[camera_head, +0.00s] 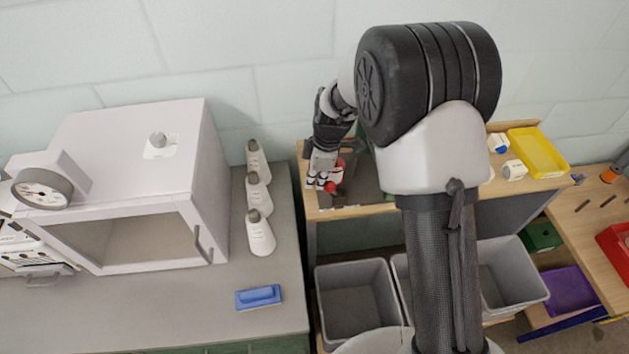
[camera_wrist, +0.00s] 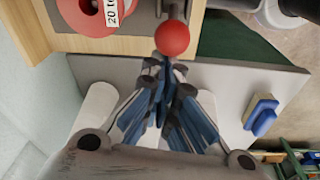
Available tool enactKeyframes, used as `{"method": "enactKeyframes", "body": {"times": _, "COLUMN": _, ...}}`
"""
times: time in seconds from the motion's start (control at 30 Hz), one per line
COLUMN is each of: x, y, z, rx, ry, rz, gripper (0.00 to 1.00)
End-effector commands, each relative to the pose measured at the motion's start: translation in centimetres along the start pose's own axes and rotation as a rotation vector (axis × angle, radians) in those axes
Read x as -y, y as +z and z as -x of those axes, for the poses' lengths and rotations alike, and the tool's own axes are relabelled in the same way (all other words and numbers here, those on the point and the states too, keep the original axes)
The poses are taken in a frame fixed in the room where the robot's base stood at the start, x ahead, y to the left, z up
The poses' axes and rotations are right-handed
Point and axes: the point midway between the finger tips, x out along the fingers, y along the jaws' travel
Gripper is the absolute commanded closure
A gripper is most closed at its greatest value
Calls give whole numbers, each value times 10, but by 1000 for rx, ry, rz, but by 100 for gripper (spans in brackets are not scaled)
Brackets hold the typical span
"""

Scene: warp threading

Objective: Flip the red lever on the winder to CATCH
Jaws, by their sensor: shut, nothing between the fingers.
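The red lever's ball knob (camera_wrist: 172,38) shows in the wrist view on a short grey stem at the edge of the winder. In the head view the knob (camera_head: 330,187) sits low beside my gripper. My gripper (camera_wrist: 166,72) is shut and empty, its fingertips just below the knob in the wrist view; I cannot tell whether they touch it. In the head view my gripper (camera_head: 317,182) points down at the left end of the wooden bench. A red round part (camera_wrist: 88,16) with a partly cut-off white label lies beside the lever. No CATCH marking is readable, and my arm hides part of the winder.
A white box oven (camera_head: 120,170) and several white bottles (camera_head: 257,190) stand on the grey counter to the left, with a blue block (camera_head: 258,297) in front. Grey bins (camera_head: 357,300) stand below the wooden bench. A yellow tray (camera_head: 538,152) is on the right.

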Motion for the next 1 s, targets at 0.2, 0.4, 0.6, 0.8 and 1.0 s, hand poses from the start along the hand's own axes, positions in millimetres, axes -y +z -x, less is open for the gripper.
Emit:
{"method": "enactKeyframes", "body": {"times": 0.2, "x": -1, "y": 5, "z": 2, "rx": -42, "ry": -7, "rz": -6, "gripper": 100}}
{"method": "enactKeyframes", "body": {"times": 0.4, "x": -3, "y": 12, "z": 7, "rx": -119, "ry": -20, "rz": -14, "gripper": 100}}
{"method": "enactKeyframes", "body": {"times": 0.6, "x": -6, "y": 22, "z": 14, "rx": -147, "ry": -24, "rz": -11, "gripper": 100}}
{"method": "enactKeyframes", "body": {"times": 0.8, "x": -8, "y": 38, "z": 23, "rx": -146, "ry": -25, "rz": -12, "gripper": 100}}
{"method": "enactKeyframes", "body": {"times": 1.0, "x": -12, "y": 53, "z": 29, "rx": -146, "ry": -25, "rz": -12, "gripper": 100}}
